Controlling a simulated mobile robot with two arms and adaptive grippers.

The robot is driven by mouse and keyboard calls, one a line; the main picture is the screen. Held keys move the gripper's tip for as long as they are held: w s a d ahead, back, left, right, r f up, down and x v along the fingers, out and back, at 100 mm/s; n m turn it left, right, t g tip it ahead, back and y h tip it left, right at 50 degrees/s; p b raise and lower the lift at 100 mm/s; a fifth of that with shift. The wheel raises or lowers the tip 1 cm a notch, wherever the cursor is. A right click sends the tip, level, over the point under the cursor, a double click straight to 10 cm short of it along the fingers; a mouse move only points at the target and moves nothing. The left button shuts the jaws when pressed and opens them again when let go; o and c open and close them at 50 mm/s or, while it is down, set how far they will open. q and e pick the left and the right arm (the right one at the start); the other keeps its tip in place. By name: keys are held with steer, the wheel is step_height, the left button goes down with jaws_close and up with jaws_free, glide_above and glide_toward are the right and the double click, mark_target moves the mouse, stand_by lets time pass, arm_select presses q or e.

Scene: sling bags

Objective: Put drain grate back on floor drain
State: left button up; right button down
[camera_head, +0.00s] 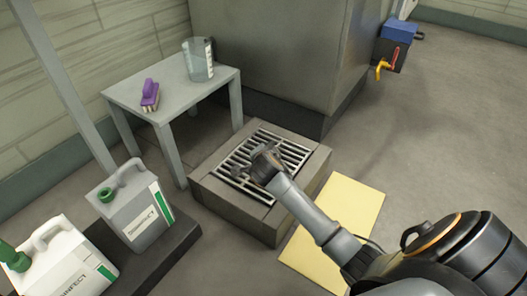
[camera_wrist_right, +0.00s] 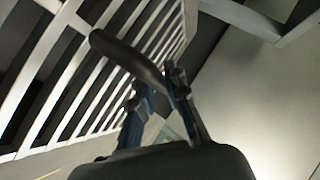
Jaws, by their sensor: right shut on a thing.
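The drain grate (camera_head: 288,149), a grey slatted metal panel, lies over the top of the square stone floor drain (camera_head: 235,208), roughly in line with its edges. I cannot tell whether it sits fully flush. My right gripper (camera_head: 255,170) is at the left part of the grate, its arm reaching in from the lower right. In the right wrist view the grate's pale slats (camera_wrist_right: 72,88) fill the upper left, and my right gripper (camera_wrist_right: 158,90) is closed around a dark curved handle (camera_wrist_right: 122,58) beside them. The opening beneath is mostly hidden. My left gripper is not in view.
A yellow mat (camera_head: 352,205) lies on the floor right of the drain. A small grey table (camera_head: 180,92) with a purple brush (camera_head: 150,95) and clear container (camera_head: 198,62) stands behind left. Disinfectant jugs (camera_head: 133,205) stand at lower left. The floor at right is clear.

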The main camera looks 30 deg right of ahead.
steer(key=shift+f+b, duration=0.3)
steer(key=shift+f, duration=0.15)
stand_by(0.3)
steer(key=c, duration=1.3)
jaws_free()
steer(key=shift+f, duration=0.1)
